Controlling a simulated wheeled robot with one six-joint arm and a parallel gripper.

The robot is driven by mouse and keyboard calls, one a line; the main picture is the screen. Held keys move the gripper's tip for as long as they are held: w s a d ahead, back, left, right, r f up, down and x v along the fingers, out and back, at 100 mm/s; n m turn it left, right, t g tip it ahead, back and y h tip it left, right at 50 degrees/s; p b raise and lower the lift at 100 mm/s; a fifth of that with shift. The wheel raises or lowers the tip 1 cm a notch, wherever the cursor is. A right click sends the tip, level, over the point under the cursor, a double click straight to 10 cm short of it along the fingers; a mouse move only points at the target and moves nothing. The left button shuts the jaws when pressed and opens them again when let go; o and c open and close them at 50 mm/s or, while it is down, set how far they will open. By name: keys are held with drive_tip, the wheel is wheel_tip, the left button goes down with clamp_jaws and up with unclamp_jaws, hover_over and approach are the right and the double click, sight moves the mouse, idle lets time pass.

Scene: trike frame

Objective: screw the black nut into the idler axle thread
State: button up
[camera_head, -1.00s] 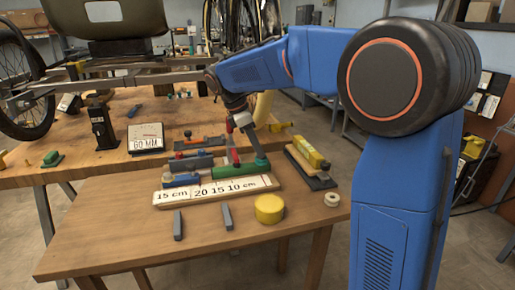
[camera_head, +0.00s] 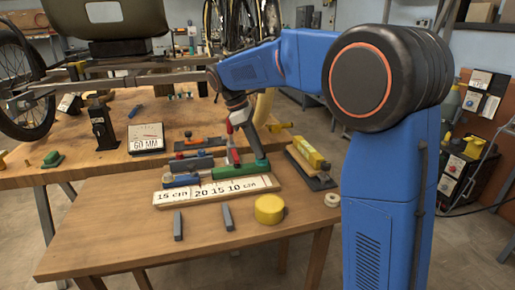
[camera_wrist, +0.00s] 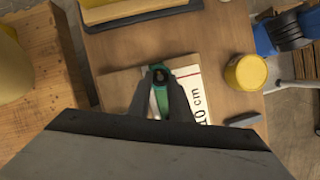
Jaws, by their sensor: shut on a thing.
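My gripper (camera_wrist: 160,73) is shut at the right end of the green bar. A small dark piece (camera_wrist: 160,78) shows between its fingertips; it is too small to name surely as the black nut. The green bar (camera_wrist: 162,101) lies behind the fingertips and also shows in the head view (camera_head: 232,172), along the far side of the label board. In the head view my gripper (camera_head: 257,155) points down at that right end. I cannot make out the idler axle thread or tell if the held piece touches it.
The white label board (camera_head: 205,192) lies on the wooden table (camera_head: 130,235). A yellow round tub (camera_head: 269,208) and two grey blocks (camera_head: 178,225) stand in front of it. A yellow block (camera_head: 308,151) on a dark base lies to the right. A white ring (camera_head: 331,199) sits near the right edge.

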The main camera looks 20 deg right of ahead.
drive_tip(key=shift+w+m+g, duration=0.1)
drive_tip(key=shift+m+g, duration=0.2)
drive_tip(key=shift+m, duration=0.6)
drive_tip(key=o, duration=0.6)
drive_tip(key=shift+n, duration=0.9)
drive_tip(key=shift+s+n+t, duration=0.2)
drive_tip(key=shift+n+t, duration=0.4)
drive_tip(key=shift+n, duration=0.2)
